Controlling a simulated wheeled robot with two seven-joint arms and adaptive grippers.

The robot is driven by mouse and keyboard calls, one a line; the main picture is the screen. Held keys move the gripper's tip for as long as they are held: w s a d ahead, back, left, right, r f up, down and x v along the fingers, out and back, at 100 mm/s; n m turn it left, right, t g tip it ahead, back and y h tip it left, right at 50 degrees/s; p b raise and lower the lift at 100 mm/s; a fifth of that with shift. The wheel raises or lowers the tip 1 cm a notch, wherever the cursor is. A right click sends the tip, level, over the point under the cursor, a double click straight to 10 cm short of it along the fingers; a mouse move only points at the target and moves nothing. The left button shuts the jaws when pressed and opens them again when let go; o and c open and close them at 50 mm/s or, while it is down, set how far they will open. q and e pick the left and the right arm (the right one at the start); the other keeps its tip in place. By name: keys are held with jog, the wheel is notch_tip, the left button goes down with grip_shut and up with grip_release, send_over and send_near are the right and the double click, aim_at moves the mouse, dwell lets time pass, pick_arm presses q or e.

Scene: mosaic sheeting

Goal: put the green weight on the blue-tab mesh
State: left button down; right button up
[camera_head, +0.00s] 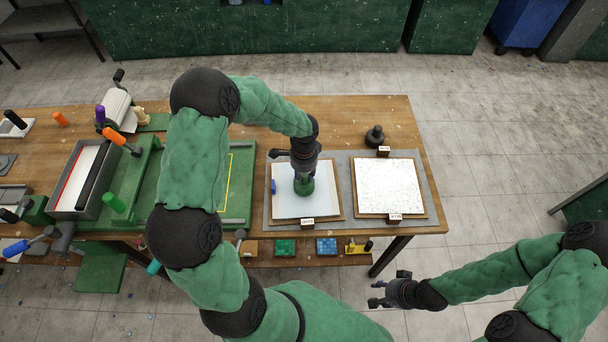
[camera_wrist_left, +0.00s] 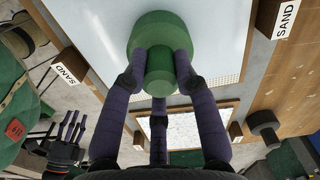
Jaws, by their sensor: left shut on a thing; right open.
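The green weight (camera_head: 304,187) is upright over the middle of the blue-tab mesh (camera_head: 288,208), a pale sheet on a wooden-edged board with a small blue tab at its left. My left gripper (camera_head: 304,173) is shut on the green weight's knob from above. The wrist view shows the fingers (camera_wrist_left: 160,76) around the knob and the wide green base (camera_wrist_left: 160,33) against the pale sheet (camera_wrist_left: 95,30). I cannot tell whether the base touches the sheet. My right gripper (camera_head: 376,293) is open and empty, in front of the table.
A second board with a speckled white sheet (camera_head: 388,187) lies to the right. Small blocks stand by the boards; one (camera_wrist_left: 70,66) reads SAND. A black weight (camera_head: 374,136) stands behind the boards. A green press bed (camera_head: 238,190) and grey tray (camera_head: 84,180) are left.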

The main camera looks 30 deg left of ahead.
pick_arm(q)
jog(key=c, duration=1.4)
grip_release()
jog(key=shift+f, duration=0.1)
jog(key=o, duration=0.4)
jog(key=shift+o, duration=0.2)
notch_tip(320, 180, up, 12)
jog(key=shift+p, duration=0.3)
